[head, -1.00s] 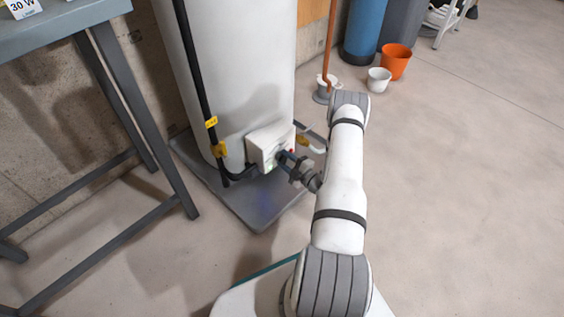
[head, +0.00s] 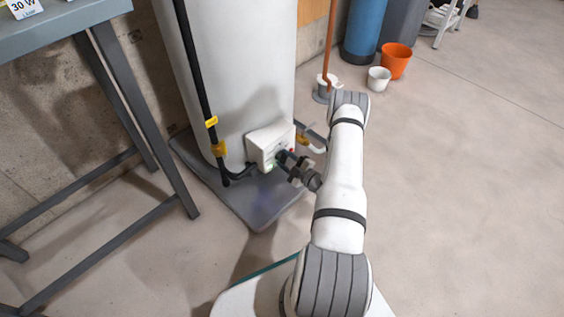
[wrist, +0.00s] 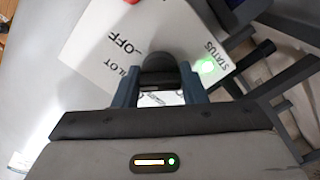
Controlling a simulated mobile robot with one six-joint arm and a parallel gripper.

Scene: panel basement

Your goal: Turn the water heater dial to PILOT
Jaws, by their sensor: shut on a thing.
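The white control box (head: 262,140) sits low on the front of the water heater (head: 245,70). In the wrist view its face (wrist: 85,50) shows tilted lettering, with OFF and STATUS readable and PILOT partly hidden near the left finger. A green light (wrist: 207,66) glows by STATUS. The dark round dial (wrist: 158,64) is between the fingertips of my gripper (wrist: 158,88), which is shut on it. My gripper also shows in the head view (head: 290,163), up against the box. The dial's pointer is hidden, so I cannot tell its setting.
A black pipe (head: 195,80) with yellow tags runs down the heater's left side. A grey tray (head: 245,208) lies under the heater. A grey workbench (head: 120,80) stands at left. Orange (head: 396,62) and white (head: 379,79) buckets stand behind. The floor at right is clear.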

